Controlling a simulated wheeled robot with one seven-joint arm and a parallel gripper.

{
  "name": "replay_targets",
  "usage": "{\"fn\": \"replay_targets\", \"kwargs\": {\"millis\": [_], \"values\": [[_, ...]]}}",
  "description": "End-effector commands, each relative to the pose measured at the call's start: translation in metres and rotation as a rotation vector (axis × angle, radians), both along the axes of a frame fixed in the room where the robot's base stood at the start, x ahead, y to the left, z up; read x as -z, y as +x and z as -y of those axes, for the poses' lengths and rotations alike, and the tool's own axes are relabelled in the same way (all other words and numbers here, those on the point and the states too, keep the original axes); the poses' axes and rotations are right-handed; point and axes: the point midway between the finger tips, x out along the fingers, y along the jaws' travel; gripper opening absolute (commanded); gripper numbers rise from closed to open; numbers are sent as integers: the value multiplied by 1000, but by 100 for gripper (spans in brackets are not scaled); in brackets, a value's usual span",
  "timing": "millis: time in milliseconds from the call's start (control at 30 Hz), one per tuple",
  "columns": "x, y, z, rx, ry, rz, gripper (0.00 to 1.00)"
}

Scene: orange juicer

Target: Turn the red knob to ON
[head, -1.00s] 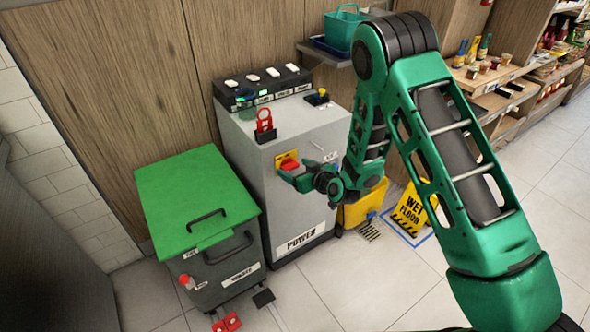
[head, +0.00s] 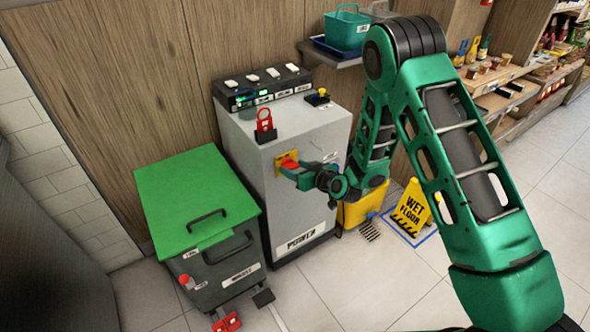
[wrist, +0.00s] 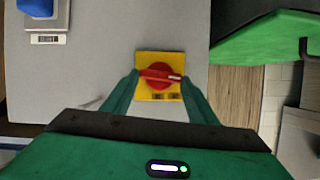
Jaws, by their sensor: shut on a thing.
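The red knob (wrist: 160,76) is a rotary handle on a yellow plate (wrist: 145,60), fixed to the front of the grey cabinet (head: 300,225). In the wrist view its bar lies nearly level across the picture, with a pale mark at its right end. Small labels on the plate are too small to read. My gripper (wrist: 160,80) reaches the knob with one finger on each side and is shut on it.
A green-lidded bin (head: 185,195) stands close left of the cabinet. A yellow wet floor sign (head: 412,210) stands at the right.

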Motion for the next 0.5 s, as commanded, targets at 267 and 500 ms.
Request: {"fn": "replay_targets", "kwargs": {"millis": [267,500], "values": [[2,5,9,9,187,-124,31],[3,7,12,10,377,-251,31]]}}
